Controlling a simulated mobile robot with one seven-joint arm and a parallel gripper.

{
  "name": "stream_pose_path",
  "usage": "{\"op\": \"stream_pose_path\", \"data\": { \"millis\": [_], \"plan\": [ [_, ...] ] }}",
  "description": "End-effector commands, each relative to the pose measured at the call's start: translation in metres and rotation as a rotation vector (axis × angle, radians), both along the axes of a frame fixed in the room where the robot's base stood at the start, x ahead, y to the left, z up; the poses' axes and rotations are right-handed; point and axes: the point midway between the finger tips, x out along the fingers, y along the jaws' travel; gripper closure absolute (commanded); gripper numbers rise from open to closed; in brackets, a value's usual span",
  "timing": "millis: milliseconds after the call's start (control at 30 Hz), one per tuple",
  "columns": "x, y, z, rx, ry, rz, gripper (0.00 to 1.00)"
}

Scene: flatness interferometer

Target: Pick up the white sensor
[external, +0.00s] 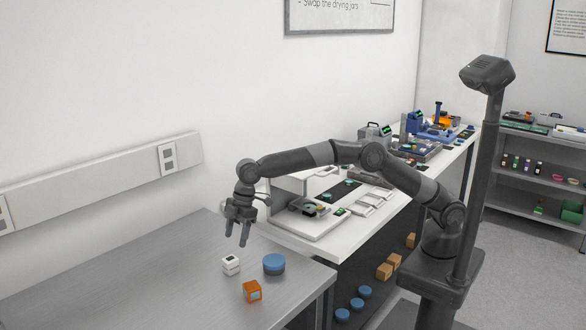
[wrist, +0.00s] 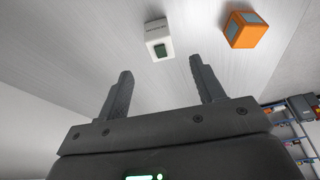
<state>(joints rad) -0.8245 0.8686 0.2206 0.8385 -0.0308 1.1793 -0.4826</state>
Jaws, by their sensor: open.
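The white sensor (external: 231,265) is a small white block with a dark patch on top. It sits on the grey table (external: 150,265), left of a blue round container and behind an orange cube. In the wrist view the white sensor (wrist: 158,40) lies beyond the fingertips, between them in left-right position, and its dark green patch shows. My gripper (external: 238,236) hangs above the table, fingers pointing down, just above and behind the sensor, apart from it. In the wrist view my gripper (wrist: 160,80) is open with nothing between its fingers.
An orange cube (external: 252,291) and a blue round container (external: 274,264) stand close to the sensor; the orange cube also shows in the wrist view (wrist: 245,30). A white bench (external: 290,238) with instruments adjoins the table on the right. The table's left part is clear.

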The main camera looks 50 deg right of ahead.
Motion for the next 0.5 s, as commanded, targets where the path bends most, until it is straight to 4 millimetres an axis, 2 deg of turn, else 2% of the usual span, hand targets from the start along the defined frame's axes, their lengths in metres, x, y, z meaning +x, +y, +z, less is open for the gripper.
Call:
{"op": "stream_pose_path", "data": {
  "millis": [300,500],
  "plan": [
    [0.002,0.013,-0.043,-0.002,0.001,0.000,0.38],
    [0.003,0.018,-0.057,-0.001,0.001,-0.001,0.38]
  ]
}}
